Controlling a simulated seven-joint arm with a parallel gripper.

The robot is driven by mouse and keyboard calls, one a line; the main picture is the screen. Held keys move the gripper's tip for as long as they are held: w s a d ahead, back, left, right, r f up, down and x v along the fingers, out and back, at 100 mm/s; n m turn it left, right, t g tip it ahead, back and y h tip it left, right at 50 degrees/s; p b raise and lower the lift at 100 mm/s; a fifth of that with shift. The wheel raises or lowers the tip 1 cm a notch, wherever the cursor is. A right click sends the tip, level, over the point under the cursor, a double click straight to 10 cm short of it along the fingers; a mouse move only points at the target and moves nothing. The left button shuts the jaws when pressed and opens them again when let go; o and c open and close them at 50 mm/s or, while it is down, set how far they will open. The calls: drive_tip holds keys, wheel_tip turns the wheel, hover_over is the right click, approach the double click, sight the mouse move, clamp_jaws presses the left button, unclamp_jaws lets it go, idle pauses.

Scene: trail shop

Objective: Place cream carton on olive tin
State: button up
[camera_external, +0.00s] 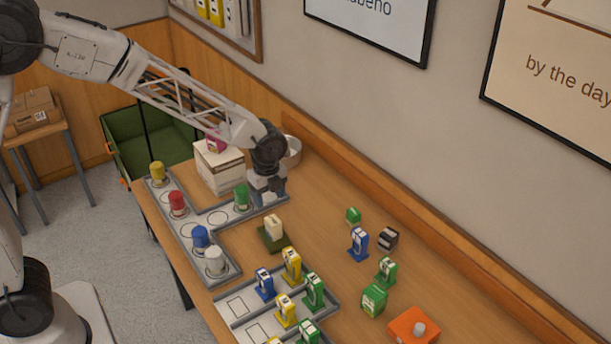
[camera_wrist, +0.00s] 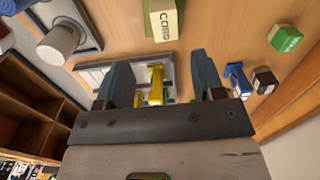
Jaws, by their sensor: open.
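The cream carton (camera_external: 274,224) stands upright on the flat olive tin (camera_external: 270,241) near the middle of the table. In the wrist view, the cream carton (camera_wrist: 163,22) is at the top edge with lettering on it, and a little olive shows around it. My gripper (camera_external: 267,196) is behind the carton, near the end of the grey tray, apart from the carton. In the wrist view my gripper (camera_wrist: 160,78) has its two fingers spread wide with nothing held between them.
A grey tray (camera_external: 190,236) with round spots holds yellow, red, blue, white and green cans. A white box (camera_external: 219,168) stands left of my gripper. A lower grey tray (camera_external: 228,304) holds several cartons. Blue, green and dark items and an orange block (camera_external: 414,326) stand to the right.

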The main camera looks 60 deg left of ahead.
drive_tip(key=s+a+r+n+t, duration=0.1)
drive_tip(key=s+a+r+n, duration=0.2)
drive_tip(key=s+r+n, duration=0.9)
drive_tip(key=s+a+r+n, duration=0.1)
drive_tip(key=s+r+n, duration=0.1)
drive_tip(key=s, duration=1.2)
drive_tip(key=s+a+r+n+t, duration=0.1)
drive_tip(key=s+r+n, duration=0.2)
drive_tip(key=s, duration=1)
drive_tip(key=shift+s+a+r+t, duration=0.2)
drive_tip(key=shift+s+r+t, duration=0.1)
drive_tip(key=shift+s, duration=0.1)
